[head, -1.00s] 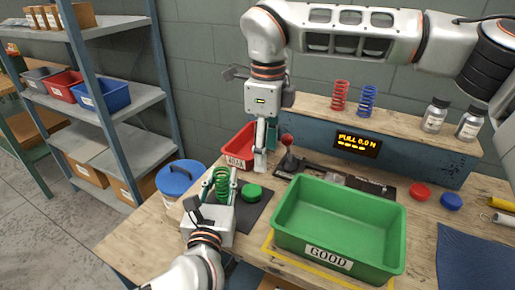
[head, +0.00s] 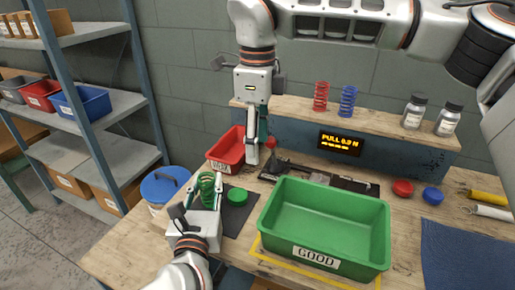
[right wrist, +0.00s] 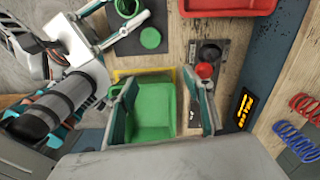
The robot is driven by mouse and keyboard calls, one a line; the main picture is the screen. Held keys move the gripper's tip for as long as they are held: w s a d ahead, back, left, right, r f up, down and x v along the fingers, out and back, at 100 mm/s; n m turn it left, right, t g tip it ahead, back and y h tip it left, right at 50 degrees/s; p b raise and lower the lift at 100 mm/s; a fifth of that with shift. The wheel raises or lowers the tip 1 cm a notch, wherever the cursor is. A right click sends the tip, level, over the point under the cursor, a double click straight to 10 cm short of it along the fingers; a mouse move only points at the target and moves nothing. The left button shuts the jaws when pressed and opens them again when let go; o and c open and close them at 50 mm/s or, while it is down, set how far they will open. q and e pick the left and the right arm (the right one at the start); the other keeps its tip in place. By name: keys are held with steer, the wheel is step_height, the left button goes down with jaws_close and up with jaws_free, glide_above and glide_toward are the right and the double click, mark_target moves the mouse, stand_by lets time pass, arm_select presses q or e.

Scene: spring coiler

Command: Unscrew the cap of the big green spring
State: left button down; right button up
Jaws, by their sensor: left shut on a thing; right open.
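The big green spring (head: 207,186) stands between the fingers of my left gripper (head: 206,187), which is shut on it, at the left of the bench. A round green cap (head: 237,196) lies on the dark mat just right of the spring, apart from it. In the right wrist view the cap (right wrist: 150,38) and part of the spring (right wrist: 127,8) show at the top. My right gripper (head: 254,155) points down beside the red bin and the red-knobbed lever; in the right wrist view (right wrist: 160,105) its fingers are apart and empty.
The green GOOD bin (head: 281,254) fills the bench front. A red bin (head: 222,153) and red-knobbed lever (head: 272,146) stand behind it. Red (head: 403,187) and blue (head: 433,196) caps lie right. Red (head: 321,97) and blue (head: 348,101) springs stand on the back ledge.

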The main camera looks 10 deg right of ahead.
step_height(320, 180, up, 9)
stand_by(0.8)
steer(key=shift+f, duration=0.1)
